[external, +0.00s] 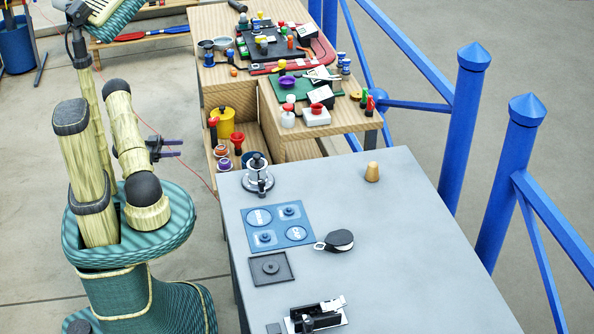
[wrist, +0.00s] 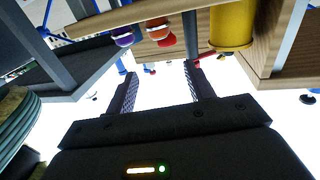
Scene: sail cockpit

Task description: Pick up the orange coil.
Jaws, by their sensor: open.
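A small round orange thing (external: 220,150), which looks like the orange coil, is on the low wooden shelf, beside a purple one (external: 224,163). In the wrist view an orange round piece with a pale band (wrist: 157,27) shows at the top, next to a purple one (wrist: 122,37); the view looks tipped over. I cannot make out its windings. My gripper (external: 178,148) is open and empty, in the air left of the shelf and apart from the orange thing. In the wrist view its two dark fingers (wrist: 161,76) stand wide apart with nothing between them.
A yellow pot (external: 225,122) and a red-topped item (external: 236,138) crowd the low shelf. A wooden bench (external: 345,108) full of small items stands behind. The grey table (external: 400,250) is in front, near the shelf. Blue posts (external: 463,110) stand at right.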

